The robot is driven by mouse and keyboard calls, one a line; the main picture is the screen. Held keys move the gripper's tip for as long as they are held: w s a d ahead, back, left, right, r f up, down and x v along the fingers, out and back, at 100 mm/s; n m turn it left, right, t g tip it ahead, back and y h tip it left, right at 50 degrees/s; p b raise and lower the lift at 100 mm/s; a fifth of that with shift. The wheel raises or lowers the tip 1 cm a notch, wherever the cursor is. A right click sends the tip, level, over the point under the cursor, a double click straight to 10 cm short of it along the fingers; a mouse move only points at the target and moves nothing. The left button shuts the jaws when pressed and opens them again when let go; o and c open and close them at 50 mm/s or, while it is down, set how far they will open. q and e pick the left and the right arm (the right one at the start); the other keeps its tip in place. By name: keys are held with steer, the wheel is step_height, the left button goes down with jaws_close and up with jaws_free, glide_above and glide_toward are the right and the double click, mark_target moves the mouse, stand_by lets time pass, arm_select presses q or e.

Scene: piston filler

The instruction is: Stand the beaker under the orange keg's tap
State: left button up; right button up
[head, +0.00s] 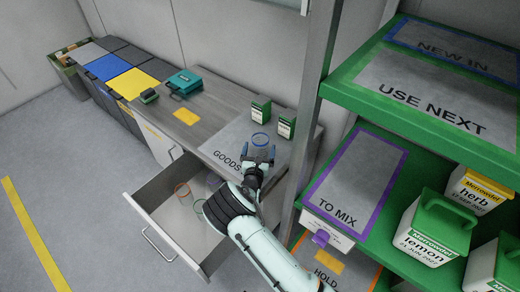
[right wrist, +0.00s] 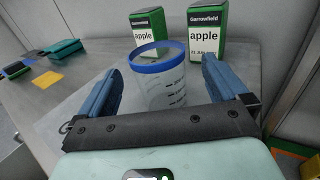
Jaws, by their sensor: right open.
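A clear beaker with a blue rim (head: 260,139) stands upright on the counter's grey mat. It also shows in the right wrist view (right wrist: 160,88), with dark graduation marks on its side. My right gripper (head: 258,155) is open at the beaker. In the right wrist view its two blue fingers (right wrist: 162,85) stand apart, one on each side of the beaker, with visible room at the rim. No orange keg or tap shows in either view. My left gripper is not in view.
Two green and white apple boxes (head: 261,109) (head: 286,125) stand close behind the beaker. A green shelf rack (head: 375,118) with white tubs stands close on the right.

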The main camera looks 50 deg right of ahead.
mark_target(260, 140)
steer(key=b+x, duration=0.1)
steer(key=x, duration=0.4)
steer(key=shift+a, duration=0.1)
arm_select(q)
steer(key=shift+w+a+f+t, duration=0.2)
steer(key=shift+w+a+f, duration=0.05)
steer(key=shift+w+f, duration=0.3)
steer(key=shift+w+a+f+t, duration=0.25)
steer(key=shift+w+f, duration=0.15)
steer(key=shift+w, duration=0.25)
arm_select(e)
steer(key=c, duration=1.1)
steer(key=shift+r, duration=0.1)
